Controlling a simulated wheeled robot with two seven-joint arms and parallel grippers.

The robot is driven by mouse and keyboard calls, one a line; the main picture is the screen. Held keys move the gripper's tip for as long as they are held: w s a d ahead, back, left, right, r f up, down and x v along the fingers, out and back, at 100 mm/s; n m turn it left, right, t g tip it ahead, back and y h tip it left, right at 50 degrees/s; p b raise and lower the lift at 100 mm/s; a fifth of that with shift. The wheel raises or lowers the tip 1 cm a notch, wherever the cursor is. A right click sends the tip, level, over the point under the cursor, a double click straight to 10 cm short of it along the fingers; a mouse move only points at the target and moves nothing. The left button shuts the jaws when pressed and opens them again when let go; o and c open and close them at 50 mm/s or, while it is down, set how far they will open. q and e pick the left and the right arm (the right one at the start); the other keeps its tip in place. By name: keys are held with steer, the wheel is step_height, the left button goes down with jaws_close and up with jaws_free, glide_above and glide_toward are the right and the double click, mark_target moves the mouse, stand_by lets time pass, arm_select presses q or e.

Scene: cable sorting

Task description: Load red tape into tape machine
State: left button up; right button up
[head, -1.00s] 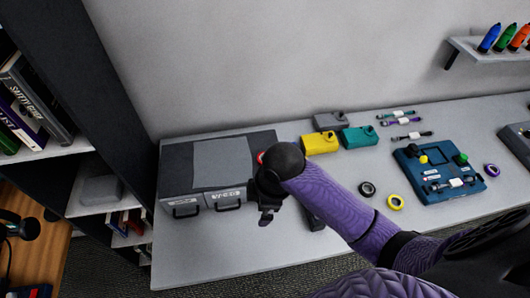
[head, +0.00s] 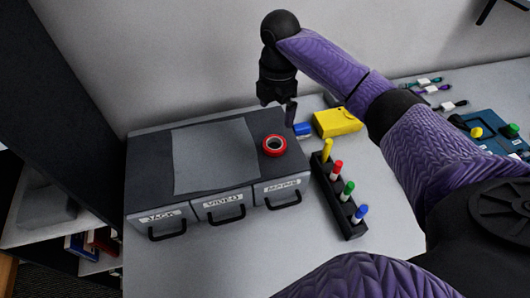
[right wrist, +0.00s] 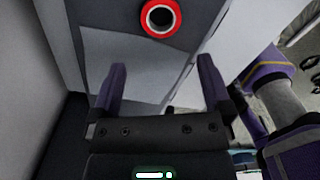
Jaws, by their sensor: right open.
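The red tape (head: 266,151) is a roll lying flat on top of the dark drawer unit, near its right edge. It also shows at the top of the right wrist view (right wrist: 160,36), beyond the fingertips. My right gripper (head: 278,107) is open and empty, in the air above and behind the roll, apart from it. In the right wrist view its two fingers (right wrist: 163,66) are spread wide with nothing between them. I cannot tell for sure which device is the tape machine. My left gripper is not in view.
The drawer unit (head: 145,155) has three labelled drawers and a grey panel on top. A dark rack (head: 347,218) with several coloured pens stands to its right. A yellow box (head: 336,122), small blue item (head: 302,129) and blue device (head: 487,125) lie along the table (head: 270,262).

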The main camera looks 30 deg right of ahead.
mark_target(275, 148)
step_height(275, 148, down, 10)
steer(key=shift+s+f+b, duration=0.15)
steer(key=shift+f+b, duration=0.05)
steer(key=shift+b, duration=0.85)
steer(key=shift+f, duration=0.2)
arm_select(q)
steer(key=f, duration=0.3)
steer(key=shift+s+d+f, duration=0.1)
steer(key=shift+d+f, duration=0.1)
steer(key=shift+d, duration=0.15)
